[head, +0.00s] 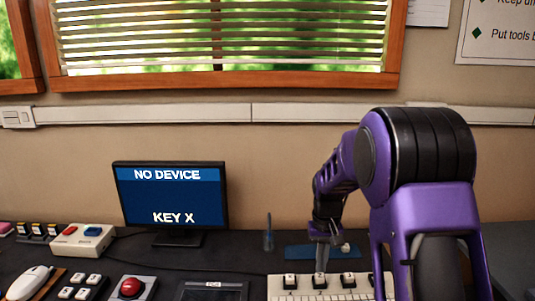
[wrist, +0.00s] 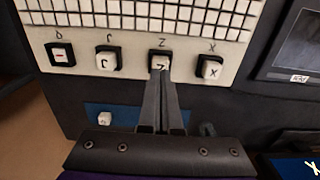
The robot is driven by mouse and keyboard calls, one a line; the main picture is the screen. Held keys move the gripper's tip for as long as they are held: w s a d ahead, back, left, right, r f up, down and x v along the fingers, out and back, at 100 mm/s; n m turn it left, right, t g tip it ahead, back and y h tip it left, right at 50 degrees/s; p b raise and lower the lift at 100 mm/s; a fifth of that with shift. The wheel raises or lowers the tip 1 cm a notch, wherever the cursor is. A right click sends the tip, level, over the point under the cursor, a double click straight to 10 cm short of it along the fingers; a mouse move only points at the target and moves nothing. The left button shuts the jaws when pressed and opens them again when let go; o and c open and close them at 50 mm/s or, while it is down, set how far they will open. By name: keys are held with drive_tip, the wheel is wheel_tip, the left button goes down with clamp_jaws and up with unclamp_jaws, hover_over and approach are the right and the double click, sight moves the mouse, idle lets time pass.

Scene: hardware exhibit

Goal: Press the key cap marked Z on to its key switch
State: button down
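The white key cap marked Z (wrist: 159,63) sits at a black key switch under a printed Z, third from the left in the wrist view. My gripper (wrist: 162,76) has its two fingers together, their tips at the cap and covering part of its letter. I see nothing held between them. Whether the tips touch the cap or the cap is fully down cannot be told. In the head view my gripper (head: 321,270) points down over the second switch from the left on the pale keyboard (head: 312,295).
Neighbouring capped switches include X (wrist: 211,68), r (wrist: 106,60) and one with a red mark (wrist: 61,54). The monitor (head: 170,195) reads NO DEVICE, KEY X. A red button (head: 131,287) stands left.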

drive_tip(key=shift+f+b, duration=0.65)
drive_tip(key=shift+f, duration=0.5)
idle(0.4)
drive_tip(key=shift+r+p, duration=2.7)
drive_tip(key=shift+r, duration=0.85)
